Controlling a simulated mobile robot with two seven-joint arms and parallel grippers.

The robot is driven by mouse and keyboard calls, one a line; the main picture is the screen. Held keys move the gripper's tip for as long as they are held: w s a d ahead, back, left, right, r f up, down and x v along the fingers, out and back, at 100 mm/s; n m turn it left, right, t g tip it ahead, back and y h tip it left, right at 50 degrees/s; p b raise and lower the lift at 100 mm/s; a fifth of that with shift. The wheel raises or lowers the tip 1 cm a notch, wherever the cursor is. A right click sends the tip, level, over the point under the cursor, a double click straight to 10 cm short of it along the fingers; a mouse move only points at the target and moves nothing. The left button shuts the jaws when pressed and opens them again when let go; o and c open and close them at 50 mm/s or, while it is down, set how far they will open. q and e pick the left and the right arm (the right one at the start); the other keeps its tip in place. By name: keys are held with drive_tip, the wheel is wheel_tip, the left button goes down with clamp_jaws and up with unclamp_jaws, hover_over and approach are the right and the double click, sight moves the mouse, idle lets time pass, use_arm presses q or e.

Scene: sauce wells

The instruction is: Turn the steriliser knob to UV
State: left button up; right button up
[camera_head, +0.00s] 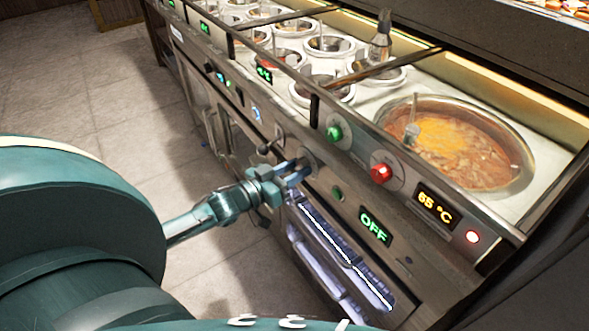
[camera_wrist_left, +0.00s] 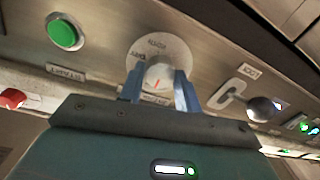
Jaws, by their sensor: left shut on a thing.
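The steriliser knob (camera_wrist_left: 158,74) is a pale round knob with a red mark, on a light disc with lettering around it that is upside down and hard to read. My left gripper (camera_wrist_left: 160,92) is shut on the knob, one blue finger on each side. In the head view the left gripper (camera_head: 297,172) reaches the front panel from the left, and its fingers hide most of the knob. An OFF display (camera_head: 375,227) glows green, right of and below the gripper. My right gripper is in neither view.
A lever with a dark ball (camera_wrist_left: 262,108) stands close beside the gripper. Lit steriliser racks (camera_head: 335,250) are below. A soup pot (camera_head: 460,150) and several wells are on top. Floor at left is clear.

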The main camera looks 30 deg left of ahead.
use_arm(q)
drive_tip(key=shift+c, duration=0.8)
drive_tip(key=shift+m, duration=0.3)
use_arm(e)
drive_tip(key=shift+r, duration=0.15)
use_arm(q)
drive_tip(key=shift+m+p, duration=0.5)
drive_tip(key=shift+m, duration=0.3)
drive_tip(key=m+p, duration=0.1)
drive_tip(key=m, duration=0.3)
drive_tip(key=shift+f+m, duration=0.1)
drive_tip(key=shift+m, duration=1.1)
drive_tip(key=shift+m+h, duration=0.4)
drive_tip(key=shift+m, duration=0.3)
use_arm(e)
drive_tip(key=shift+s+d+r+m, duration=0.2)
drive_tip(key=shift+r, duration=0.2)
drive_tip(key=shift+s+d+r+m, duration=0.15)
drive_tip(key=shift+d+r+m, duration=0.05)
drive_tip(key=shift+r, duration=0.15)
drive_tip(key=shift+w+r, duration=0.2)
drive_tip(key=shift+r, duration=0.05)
